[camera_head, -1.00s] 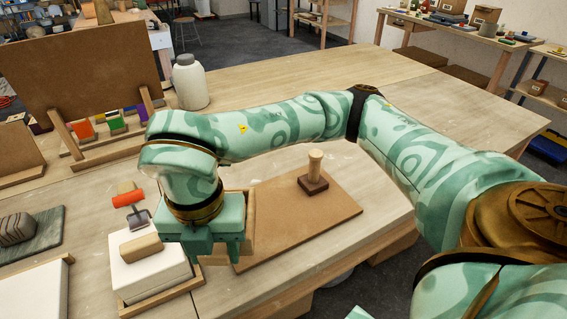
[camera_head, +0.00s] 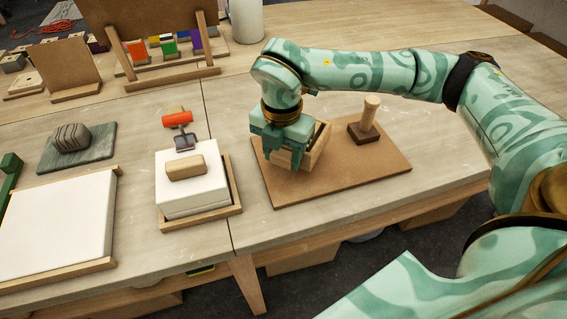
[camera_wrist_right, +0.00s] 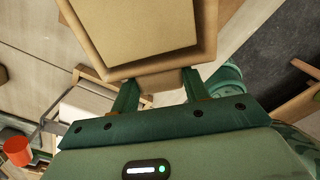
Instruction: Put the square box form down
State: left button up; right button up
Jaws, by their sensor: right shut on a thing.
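The square box form (camera_head: 316,147) is a light wooden box with raised walls, in my right gripper (camera_head: 284,147) over the left part of a brown board (camera_head: 350,178). It looks tilted in the head view, and I cannot tell whether it touches the board. In the right wrist view, the box form (camera_wrist_right: 145,30) fills the top, with a tan face inside a wooden rim. The right gripper (camera_wrist_right: 160,85) has its fingers at the box's near edge. A green part (camera_head: 10,170) at the left edge may be my left gripper; its jaws cannot be made out.
A wooden stamp with a dark base (camera_head: 364,131) stands on the board, right of the box. A white stack (camera_head: 192,193) in a wooden tray bears a wooden block (camera_head: 186,167). A red-orange roller (camera_head: 177,119) lies behind it. The board's front right is clear.

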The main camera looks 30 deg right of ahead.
jog(key=shift+w+d+f, duration=0.25)
jog(key=shift+f, duration=0.15)
jog(key=f, duration=0.2)
jog(key=f+b, duration=0.1)
jog(key=shift+w+d+f, duration=0.2)
jog(key=shift+f, duration=0.2)
jog(key=shift+r, duration=0.1)
jog(key=o, duration=1.3)
jog(key=shift+s, duration=0.1)
notch_tip(320, 180, up, 12)
jog(key=p, duration=0.2)
jog(key=shift+p, duration=0.35)
